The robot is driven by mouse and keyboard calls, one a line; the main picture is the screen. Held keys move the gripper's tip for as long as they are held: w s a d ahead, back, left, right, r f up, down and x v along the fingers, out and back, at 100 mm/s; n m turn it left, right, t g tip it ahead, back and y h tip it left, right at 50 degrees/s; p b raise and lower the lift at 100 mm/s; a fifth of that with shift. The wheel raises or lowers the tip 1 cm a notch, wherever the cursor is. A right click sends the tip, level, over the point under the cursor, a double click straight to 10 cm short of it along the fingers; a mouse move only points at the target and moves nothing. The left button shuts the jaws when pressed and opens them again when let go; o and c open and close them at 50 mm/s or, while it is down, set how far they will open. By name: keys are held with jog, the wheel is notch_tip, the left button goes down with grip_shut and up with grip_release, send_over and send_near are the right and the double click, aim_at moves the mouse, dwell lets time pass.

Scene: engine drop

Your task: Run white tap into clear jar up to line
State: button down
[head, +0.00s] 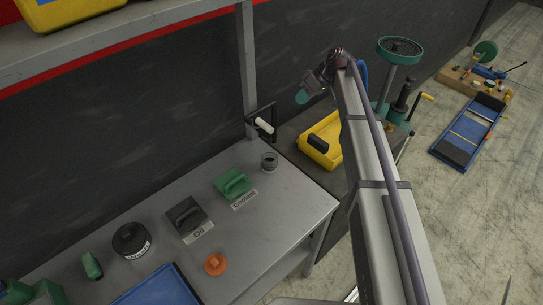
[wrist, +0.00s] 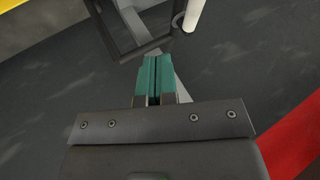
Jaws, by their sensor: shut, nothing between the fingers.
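The white tap (head: 264,126) sticks out from a dark bracket on the wall above the bench's far right corner. A white cylinder at the top of the wrist view looks like part of the same tap (wrist: 194,14). The small clear jar (head: 269,162) stands upright on the bench, below and slightly right of the tap. Its contents and any line are too small to make out. My gripper (head: 302,97) is in the air, right of and above the tap, touching neither tap nor jar. Its teal fingers (wrist: 157,78) are shut together and empty.
Green (head: 232,182) and dark (head: 187,214) containers stand on the bench by "Coolant" and "Oil" labels. An orange cap (head: 215,263) lies in front. A yellow bin (head: 322,141) sits right of the bench. A shelf post (head: 247,70) rises left of the tap.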

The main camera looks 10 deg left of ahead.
aim_at(268, 125)
jog(key=c, duration=1.8)
grip_release()
